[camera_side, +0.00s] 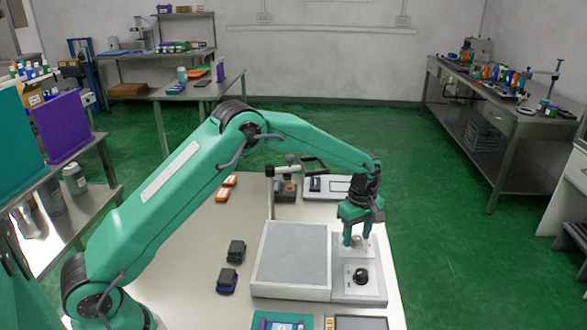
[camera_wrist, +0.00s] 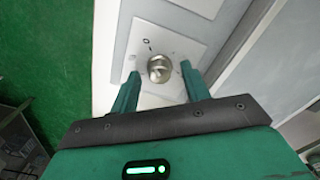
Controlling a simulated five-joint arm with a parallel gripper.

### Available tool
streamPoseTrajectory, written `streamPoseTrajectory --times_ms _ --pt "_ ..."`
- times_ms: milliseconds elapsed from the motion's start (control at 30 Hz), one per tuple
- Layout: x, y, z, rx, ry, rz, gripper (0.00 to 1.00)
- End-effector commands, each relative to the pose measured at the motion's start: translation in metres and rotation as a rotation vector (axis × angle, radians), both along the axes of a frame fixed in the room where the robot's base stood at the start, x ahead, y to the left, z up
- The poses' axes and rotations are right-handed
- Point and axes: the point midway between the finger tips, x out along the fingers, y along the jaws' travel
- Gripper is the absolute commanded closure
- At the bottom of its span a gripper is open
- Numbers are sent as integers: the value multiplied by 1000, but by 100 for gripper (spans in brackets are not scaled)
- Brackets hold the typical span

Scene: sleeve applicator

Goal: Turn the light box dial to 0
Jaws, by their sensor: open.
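The light box (camera_side: 292,255) lies on the table with a pale grey panel and a control strip along its right side. The strip carries a black dial (camera_side: 361,276) on a white plate nearer the front and a silver knob (camera_wrist: 159,69) farther back. My gripper (camera_side: 359,240) points down over the silver knob. In the wrist view its two open fingers stand on either side of this knob, with gaps visible. The knob's white plate (camera_wrist: 171,46) bears a 0-like mark and a short line. The black dial's setting is too small to read.
Two dark blocks (camera_side: 231,266) lie left of the light box. Orange items (camera_side: 225,190) lie farther back. A device with a post (camera_side: 285,188) and a white instrument (camera_side: 326,187) stand behind the box. A teal-framed device (camera_side: 284,321) and a dark screen (camera_side: 361,323) sit in front.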

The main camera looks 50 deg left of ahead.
Motion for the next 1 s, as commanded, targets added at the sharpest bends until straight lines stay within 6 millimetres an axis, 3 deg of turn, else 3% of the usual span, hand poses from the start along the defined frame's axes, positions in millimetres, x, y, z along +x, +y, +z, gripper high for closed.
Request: streamPoseTrajectory --times_ms 600,1000 --pt "1 0 67 -1 -3 0 53" --pt "0 0 76 0 0 0 53"
